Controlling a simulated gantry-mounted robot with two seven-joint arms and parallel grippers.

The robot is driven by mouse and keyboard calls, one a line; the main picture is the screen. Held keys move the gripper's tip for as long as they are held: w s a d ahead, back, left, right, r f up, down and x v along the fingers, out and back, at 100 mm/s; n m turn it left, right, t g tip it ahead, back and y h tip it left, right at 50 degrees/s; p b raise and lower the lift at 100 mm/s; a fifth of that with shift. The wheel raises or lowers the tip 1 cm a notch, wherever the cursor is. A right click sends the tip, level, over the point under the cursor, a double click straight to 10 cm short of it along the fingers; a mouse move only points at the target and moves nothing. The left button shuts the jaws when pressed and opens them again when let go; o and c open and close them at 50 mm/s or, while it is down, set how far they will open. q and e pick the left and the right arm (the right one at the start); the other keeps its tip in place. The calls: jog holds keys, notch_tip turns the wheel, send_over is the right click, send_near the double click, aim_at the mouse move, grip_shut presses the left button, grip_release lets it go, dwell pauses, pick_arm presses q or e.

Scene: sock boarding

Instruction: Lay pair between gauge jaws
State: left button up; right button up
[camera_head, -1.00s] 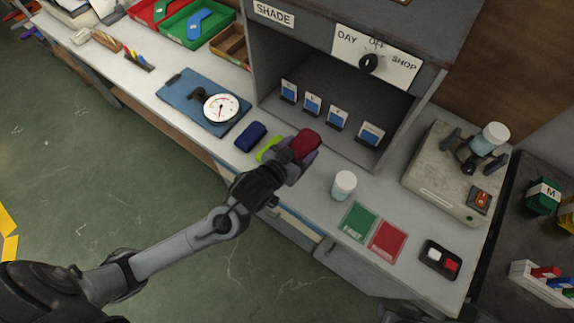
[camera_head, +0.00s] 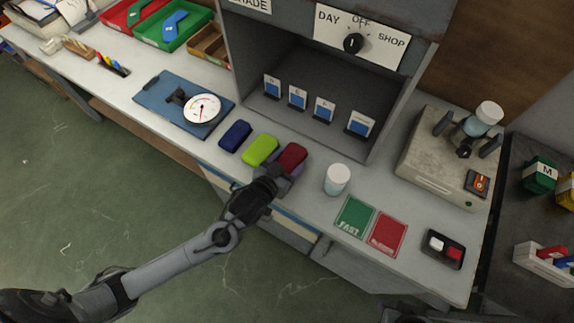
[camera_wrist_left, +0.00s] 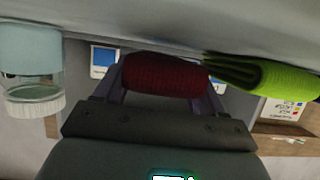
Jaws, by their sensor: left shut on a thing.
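My left gripper (camera_head: 283,174) is shut on a dark red rolled sock pair (camera_head: 292,157) at the bench's front edge. In the left wrist view the red pair (camera_wrist_left: 165,74) sits between its two fingers. I cannot tell whether it touches the bench. A lime pair (camera_head: 260,149) lies just left of it, and a navy pair (camera_head: 235,136) lies left of that. The gauge is a blue board (camera_head: 158,92) with a white dial (camera_head: 202,109) and small dark jaws (camera_head: 177,97), farther left on the bench. The jaws look empty. My right gripper is not in view.
A white-capped jar (camera_head: 338,180) stands right of the red pair. Green (camera_head: 354,217) and red (camera_head: 388,234) cards lie beyond it. The grey shade booth (camera_head: 310,75) with several blue-and-white cards is behind. The bench between the navy pair and gauge board is clear.

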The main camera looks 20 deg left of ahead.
pick_arm(q)
jog(key=shift+f, duration=0.55)
jog(key=shift+f, duration=0.15)
jog(key=o, duration=1)
jog(key=shift+o, duration=0.2)
